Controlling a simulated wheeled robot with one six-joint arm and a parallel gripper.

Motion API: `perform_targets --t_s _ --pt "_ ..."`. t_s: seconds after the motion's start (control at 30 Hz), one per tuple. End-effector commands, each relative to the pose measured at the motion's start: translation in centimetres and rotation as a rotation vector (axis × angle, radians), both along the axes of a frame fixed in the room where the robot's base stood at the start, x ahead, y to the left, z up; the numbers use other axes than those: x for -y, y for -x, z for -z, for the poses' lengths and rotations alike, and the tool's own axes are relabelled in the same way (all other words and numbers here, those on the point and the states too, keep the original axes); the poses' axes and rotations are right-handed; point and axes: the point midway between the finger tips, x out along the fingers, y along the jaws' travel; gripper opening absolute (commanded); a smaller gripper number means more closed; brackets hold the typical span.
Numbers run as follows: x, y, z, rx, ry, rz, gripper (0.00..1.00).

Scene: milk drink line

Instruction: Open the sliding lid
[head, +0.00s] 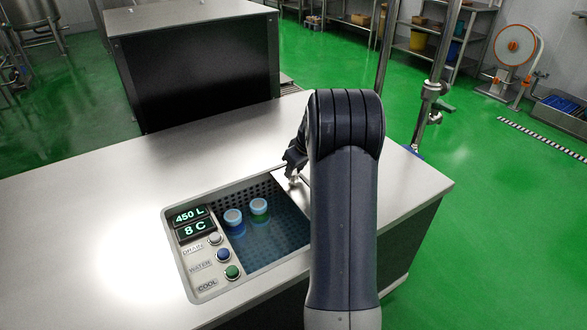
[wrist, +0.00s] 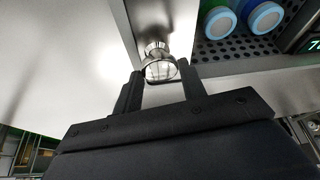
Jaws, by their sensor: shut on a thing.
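The sliding lid (head: 281,176) is a pale metal plate at the far right of the basin (head: 262,236), mostly hidden behind my arm in the head view. In the wrist view its round metal knob (wrist: 156,52) sits between my fingers. My gripper (wrist: 160,80) is shut on this knob, with one finger on each side. In the head view my gripper (head: 293,178) is partly hidden by my arm. The basin is uncovered over the part I see, and its right side is hidden.
Two blue-and-white-capped bottles, one bluish (head: 233,217) and one greenish (head: 259,207), stand in the basin. A panel with displays (head: 190,222) and several buttons lies left of it. The counter (head: 100,215) is bare to the left. A dark cabinet (head: 200,70) stands behind.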

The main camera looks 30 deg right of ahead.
Motion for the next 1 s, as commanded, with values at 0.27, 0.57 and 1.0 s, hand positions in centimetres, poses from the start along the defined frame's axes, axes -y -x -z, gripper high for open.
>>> perform_targets --t_s 0.27,0.57,1.0 --pt "0.0 0.0 0.0 -0.001 0.0 0.0 0.53" --pt "0.0 0.0 0.0 0.0 0.0 0.0 0.61" --pt "0.5 2.4 -6.1 0.003 0.002 0.001 0.61"
